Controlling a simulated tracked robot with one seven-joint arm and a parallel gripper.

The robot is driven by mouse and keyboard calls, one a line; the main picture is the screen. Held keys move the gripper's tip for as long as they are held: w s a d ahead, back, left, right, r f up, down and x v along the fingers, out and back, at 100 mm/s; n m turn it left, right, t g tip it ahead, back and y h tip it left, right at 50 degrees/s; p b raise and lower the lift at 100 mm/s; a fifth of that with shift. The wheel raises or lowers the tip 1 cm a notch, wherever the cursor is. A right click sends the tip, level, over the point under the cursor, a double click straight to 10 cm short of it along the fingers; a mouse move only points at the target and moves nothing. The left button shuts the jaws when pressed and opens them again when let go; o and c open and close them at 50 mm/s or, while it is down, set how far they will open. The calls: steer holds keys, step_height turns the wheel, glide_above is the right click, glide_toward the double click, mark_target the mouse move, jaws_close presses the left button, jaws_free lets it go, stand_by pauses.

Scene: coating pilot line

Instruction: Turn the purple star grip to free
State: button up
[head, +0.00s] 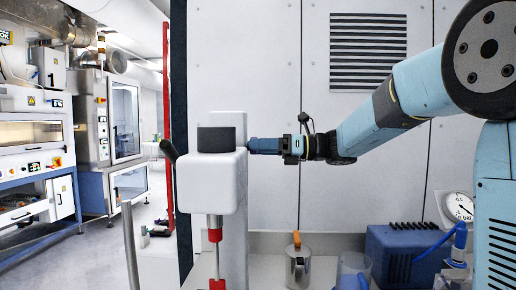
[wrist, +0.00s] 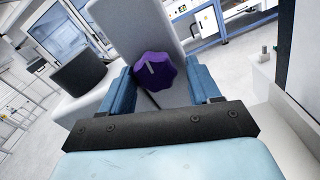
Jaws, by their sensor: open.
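The purple star grip (wrist: 159,80) shows in the wrist view, a lobed knob with a short pale mark on its face, on the upper left part. My gripper (head: 252,146) is open at the right side of that head in the head view. In the wrist view its two blue fingers (wrist: 162,82) stand on either side of the star grip; I cannot tell if they touch it. In the head view the star grip is hidden behind the gripper. No marking for free is readable.
The white head carries a dark round cap (head: 216,140) and a black lever (head: 168,150); a red-collared shaft (head: 215,236) hangs below. A metal jug (head: 298,262), clear beaker (head: 353,270) and blue box (head: 400,252) stand below my arm.

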steer(key=shift+s+d+r, duration=0.1)
steer(key=shift+s+d, duration=0.05)
steer(key=shift+d, duration=1.35)
steer(key=shift+s+d, duration=0.1)
steer(key=shift+d, duration=1.35)
